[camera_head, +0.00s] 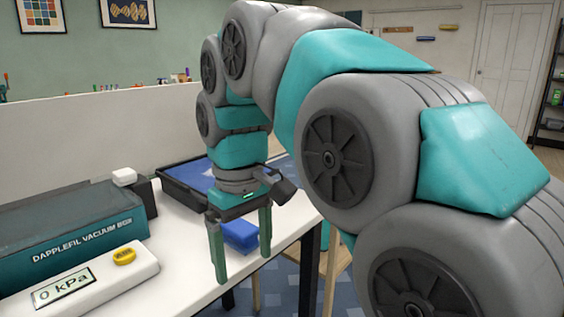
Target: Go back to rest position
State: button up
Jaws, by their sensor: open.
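My gripper (241,257) points down over the front right part of the white table (184,243). Its two green fingers are wide apart and hold nothing. A blue block (239,234) shows behind and between the fingers, partly hidden by them. My arm curves in from the right and covers much of the middle of the view.
A dark green box labelled "Dapplefil Vacuum Box" (75,245) stands at the left. Before it is a white panel (85,288) reading 0 kPa, with a yellow knob (124,256). A black tray (183,182) lies behind my gripper. A low white partition (60,140) runs behind.

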jog(key=s+d+f+m+g, duration=0.1)
jog(key=s+d+f+m, duration=0.8)
jog(key=s+d+f, duration=1)
notch_tip(320, 180, down, 2)
jog(key=shift+s+d+f+g, duration=0.15)
jog(key=shift+s+d+g, duration=0.15)
jog(key=shift+d, duration=0.65)
jog(key=shift+o, duration=0.4)
